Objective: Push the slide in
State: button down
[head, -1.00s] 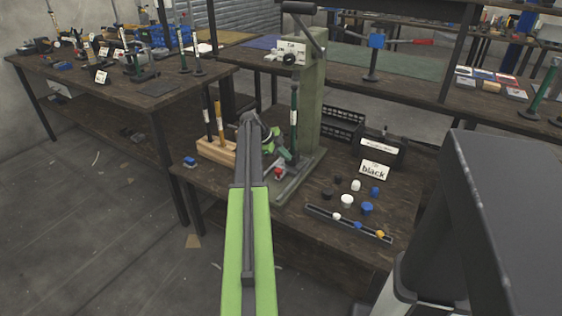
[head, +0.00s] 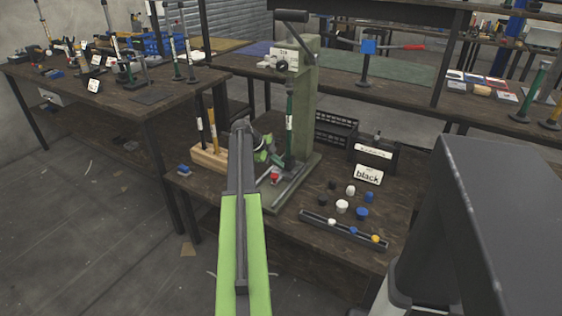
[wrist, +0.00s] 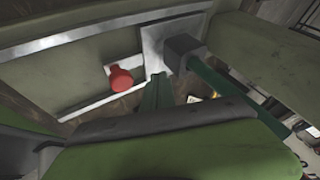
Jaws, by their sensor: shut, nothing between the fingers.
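The green press (head: 303,100) stands on the low bench, with its dark green ram (head: 289,125) upright at the front. At its foot is a pale metal slide track with a red knob (head: 275,178). In the wrist view the red knob (wrist: 121,77) sits on the slide between pale rails, left of a bright metal plate (wrist: 154,48) under the ram's grey end (wrist: 183,49). My gripper (wrist: 158,88) is shut and empty, just right of the knob and apart from it in the picture. In the head view my arm partly hides the gripper (head: 264,150).
A wooden block with upright tools (head: 209,155) stands left of the press. To the right are a black bin (head: 373,156), a "black" sign (head: 368,174), several loose caps and a narrow tray (head: 325,228) with coloured pieces. A blue piece (head: 184,169) lies near the left edge.

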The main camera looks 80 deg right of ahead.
jog(key=a+p+v, duration=0.1)
jog(key=p+v, duration=0.7)
jog(key=v, duration=0.2)
jog(key=shift+w+a, duration=0.15)
jog(key=shift+a, duration=0.1)
